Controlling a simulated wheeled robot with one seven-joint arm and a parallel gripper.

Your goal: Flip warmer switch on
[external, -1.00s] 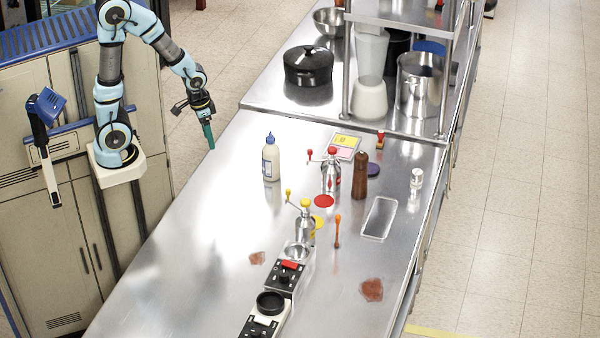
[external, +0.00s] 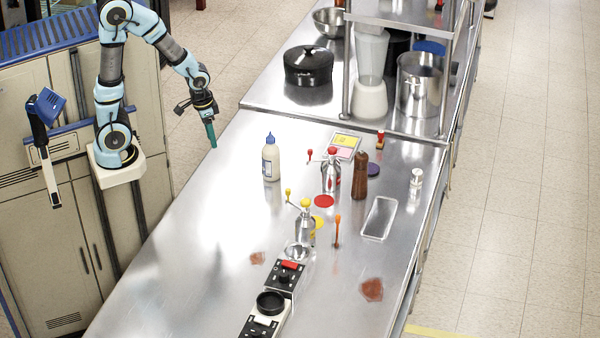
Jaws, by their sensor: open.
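Two control units stand in a row at the front of the steel counter. The rear black unit (external: 284,278) has a red switch (external: 290,265) and a silver bowl behind it. The front unit (external: 258,326) has a black round dish (external: 270,302) on it and a pale switch (external: 263,320). I cannot tell which one is the warmer, nor the position of either switch. My gripper (external: 211,143) hangs at the counter's left edge, fingers pointing down, open and empty. It is well apart from both units, up and left of them.
A cream squeeze bottle (external: 271,160) stands right of my gripper. A red-topped dispenser (external: 331,172), a yellow-topped dispenser (external: 305,224), a brown pepper mill (external: 360,178) and a clear tray (external: 379,218) stand further right. The counter's left part is clear.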

